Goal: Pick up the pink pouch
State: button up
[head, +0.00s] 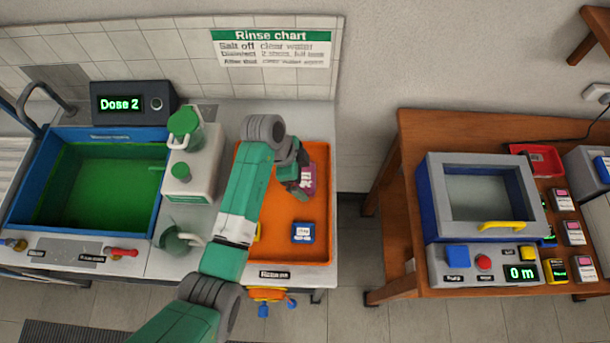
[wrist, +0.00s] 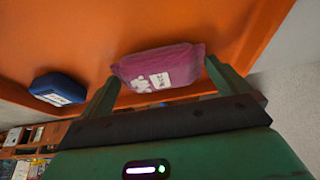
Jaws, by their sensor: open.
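The pink pouch (head: 309,181), magenta with a white label, is in the orange tray (head: 270,255), partly hidden behind my gripper in the head view. In the wrist view the pouch (wrist: 160,68) spans the space between my two fingertips. My gripper (head: 298,182) is open, with one finger near each end of the pouch. I cannot tell whether either finger touches it.
A yellow item (head: 257,232) is mostly hidden by my arm. A white canister (head: 192,170) stands left of the tray. Wall tiles rise behind.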

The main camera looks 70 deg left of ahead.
aim_at(307, 177)
jog(key=c, duration=0.9)
jog(key=shift+c, duration=0.3)
jog(key=shift+w+r, duration=0.1)
jog(key=shift+r, duration=0.4)
jog(key=v, duration=0.2)
jog(key=shift+d+r, duration=0.2)
jog(key=shift+r, duration=0.1)
jog(key=s+d, duration=0.1)
jog(key=s, duration=0.3)
jog(key=s+d+r, duration=0.1)
jog(key=s, duration=0.4)
jog(key=s+d, duration=0.1)
jog(key=s, duration=0.4)
jog(key=shift+s+d+r, duration=0.15)
jog(key=shift+r, duration=0.15)
jog(key=shift+s+d+f, duration=0.1)
jog(key=shift+s+d, duration=0.05)
jog(key=shift+s, duration=0.15)
